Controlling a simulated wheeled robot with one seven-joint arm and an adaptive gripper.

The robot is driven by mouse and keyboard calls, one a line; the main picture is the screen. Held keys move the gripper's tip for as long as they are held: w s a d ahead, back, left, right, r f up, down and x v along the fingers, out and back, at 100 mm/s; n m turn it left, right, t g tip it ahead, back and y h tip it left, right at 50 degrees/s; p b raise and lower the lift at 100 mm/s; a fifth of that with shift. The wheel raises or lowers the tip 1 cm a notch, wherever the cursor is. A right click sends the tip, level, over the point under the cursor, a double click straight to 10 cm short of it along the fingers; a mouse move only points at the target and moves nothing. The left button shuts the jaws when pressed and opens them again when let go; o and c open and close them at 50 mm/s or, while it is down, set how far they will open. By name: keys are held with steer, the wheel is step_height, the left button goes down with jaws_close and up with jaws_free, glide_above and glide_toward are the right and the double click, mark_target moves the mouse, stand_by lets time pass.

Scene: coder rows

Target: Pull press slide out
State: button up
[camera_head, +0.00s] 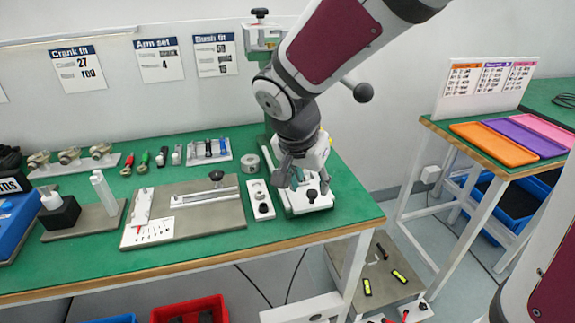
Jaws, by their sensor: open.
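The press stands at the right end of the green bench; its top head (262,36) shows, but my arm hides much of its body. The press slide (300,206) is a pale plate at the press foot, near the bench's right edge, with a black knob (312,196) near its front end. My gripper (304,182) points down over the slide, just behind the knob in the picture. Its fingers are open and nothing shows between them. I cannot tell whether a finger touches the knob or the slide.
A small white plate with dark knobs (262,205) lies close left of the slide. A grey fixture board (225,217) lies farther left. A tape roll (249,163) sits behind. Colored trays (493,143) stand on the right-hand table, across a floor gap.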

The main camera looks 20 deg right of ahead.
steer(key=v, duration=0.8)
steer(key=shift+r, duration=0.35)
steer(key=shift+s+a, duration=0.1)
steer(key=shift+s, duration=0.05)
steer(key=s+d+f+n+g+y, duration=0.15)
steer(key=s+n, duration=0.25)
steer(key=s, duration=0.9)
steer(key=s+d+n+g+y, duration=0.1)
steer(key=s+d+n+y, duration=0.3)
steer(key=s, duration=0.9)
step_height(320, 180, up, 19)
steer(key=a+n+t+h+p, duration=0.1)
steer(key=t+h+p, duration=0.1)
steer(key=p, duration=1.6)
steer(key=shift+w+a+t, duration=0.2)
steer(key=shift+w+t, duration=0.2)
steer(key=shift+t, duration=0.35)
